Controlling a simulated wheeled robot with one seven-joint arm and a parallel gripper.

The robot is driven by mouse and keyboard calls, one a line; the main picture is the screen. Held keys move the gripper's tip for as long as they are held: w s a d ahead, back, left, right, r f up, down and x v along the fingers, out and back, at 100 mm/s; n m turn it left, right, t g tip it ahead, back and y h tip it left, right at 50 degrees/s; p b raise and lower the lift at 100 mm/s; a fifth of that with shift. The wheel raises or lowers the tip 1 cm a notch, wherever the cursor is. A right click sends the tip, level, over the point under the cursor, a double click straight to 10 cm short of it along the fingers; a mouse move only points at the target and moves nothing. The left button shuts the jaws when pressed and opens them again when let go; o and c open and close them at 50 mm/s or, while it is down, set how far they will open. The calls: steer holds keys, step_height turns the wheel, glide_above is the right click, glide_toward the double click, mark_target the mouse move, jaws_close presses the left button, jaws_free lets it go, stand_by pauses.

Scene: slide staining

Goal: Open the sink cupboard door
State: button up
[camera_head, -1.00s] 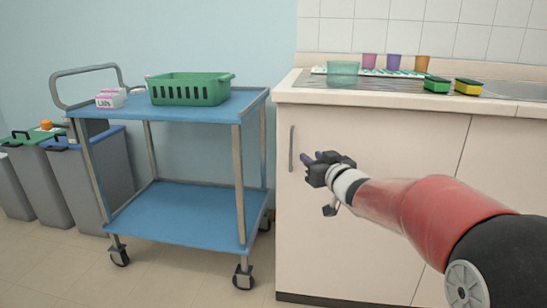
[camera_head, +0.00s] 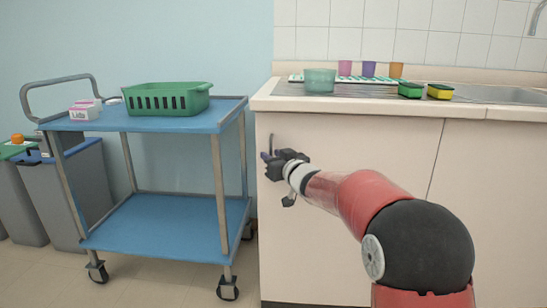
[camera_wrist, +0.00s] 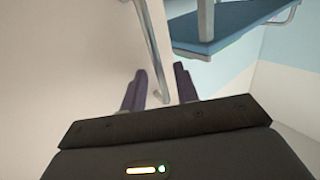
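The sink cupboard door (camera_head: 350,235) is a flat cream panel and stands closed under the counter. Its handle (camera_head: 272,143) is a thin upright grey bar near the door's left edge. My gripper (camera_head: 268,157) is at the handle's height and hides its lower part. In the wrist view my gripper (camera_wrist: 160,88) is open, with two dark purple fingers apart. The handle (camera_wrist: 152,50) runs down into the gap between the fingertips there. I cannot tell whether either finger touches it.
A blue trolley (camera_head: 160,212) with a green basket (camera_head: 167,100) stands left of the cupboard, close to its side. The counter (camera_head: 375,104) overhangs the door and holds a teal bowl (camera_head: 319,81), cups and sponges. Grey bins (camera_head: 68,190) stand at far left.

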jaws_close()
